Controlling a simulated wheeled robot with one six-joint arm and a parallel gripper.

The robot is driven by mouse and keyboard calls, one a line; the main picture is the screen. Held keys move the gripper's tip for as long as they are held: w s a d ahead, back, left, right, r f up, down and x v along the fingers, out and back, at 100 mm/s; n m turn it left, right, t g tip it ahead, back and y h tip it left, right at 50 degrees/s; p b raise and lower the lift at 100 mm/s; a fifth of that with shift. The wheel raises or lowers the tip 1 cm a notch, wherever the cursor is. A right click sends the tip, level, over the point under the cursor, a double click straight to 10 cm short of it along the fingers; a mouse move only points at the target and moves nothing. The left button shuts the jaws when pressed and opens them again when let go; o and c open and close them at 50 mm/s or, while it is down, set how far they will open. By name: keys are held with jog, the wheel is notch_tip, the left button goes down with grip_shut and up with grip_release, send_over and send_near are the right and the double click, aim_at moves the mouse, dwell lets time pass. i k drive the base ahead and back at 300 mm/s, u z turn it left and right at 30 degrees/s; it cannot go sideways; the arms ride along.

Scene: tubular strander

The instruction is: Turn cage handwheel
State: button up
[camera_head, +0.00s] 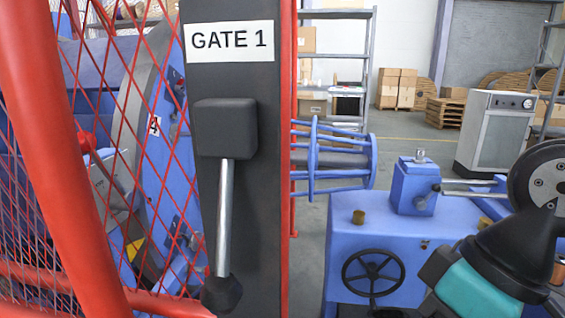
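A black spoked handwheel (373,278) is on the front of a blue machine housing (345,232), right of the gate post in the head view. I cannot tell whether this is the cage handwheel. Part of the blue cage (160,140) shows behind the red mesh at left. A black and teal part, probably my arm, is at the lower right, to the right of the handwheel. No gripper fingers are visible.
A dark post marked GATE 1 (232,42) with a lever handle (223,220) stands close in front. The red mesh guard (85,110) blocks the left. A grey cabinet (493,135), cartons (397,87) and shelves (367,60) stand behind. Open floor shows between the machine and the cabinet.

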aim_at(373, 274)
jog(key=k, duration=1)
jog(key=z, duration=0.6)
jog(key=i, duration=0.6)
jog(key=u, duration=1.35)
